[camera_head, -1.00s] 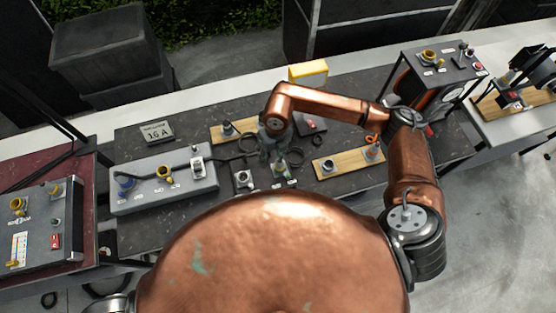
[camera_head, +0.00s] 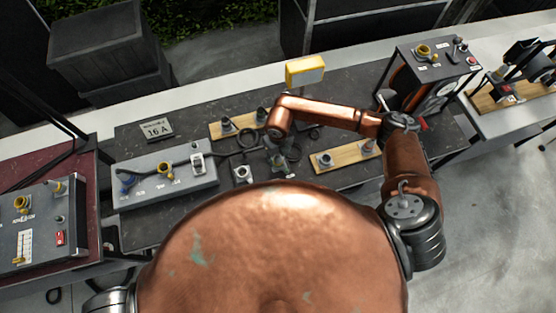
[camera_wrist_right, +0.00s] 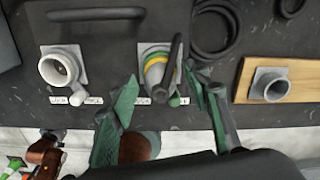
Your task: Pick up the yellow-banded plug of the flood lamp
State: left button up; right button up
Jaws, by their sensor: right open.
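The yellow-banded plug (camera_wrist_right: 158,68) stands in a grey socket plate on the dark table, in the middle of the right wrist view. It is a grey plug with a yellow and a green band, and a black cable or rod crosses its right side. My right gripper (camera_wrist_right: 163,88) is open, with one green-padded fingertip on each side of the plug's near end. I cannot tell whether either finger touches it. In the head view my right gripper (camera_head: 277,158) is over the plug and mostly hides it. A yellow flood lamp (camera_head: 305,71) stands behind my forearm. My left gripper is out of view.
A grey socket (camera_wrist_right: 60,67) is left of the plug; a wooden board (camera_wrist_right: 298,85) with another socket is right. Coiled black cable (camera_wrist_right: 216,25) lies behind. A grey socket strip (camera_head: 140,190) is at left, a cable reel (camera_head: 430,75) at back right.

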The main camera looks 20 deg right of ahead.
jog(key=shift+c, duration=0.7)
grip_shut()
jog(key=shift+r, duration=0.1)
jog(key=shift+r+b, duration=0.4)
jog(key=shift+r, duration=0.1)
jog(key=s+a+r, duration=0.4)
jog(key=s+r, duration=0.2)
jog(key=r, duration=0.3)
jog(key=s+a+r+b, duration=0.1)
jog(key=s+a+r, duration=0.2)
jog(key=r, duration=0.7)
jog(key=shift+s+a, duration=0.35)
jog(key=shift+s, duration=1)
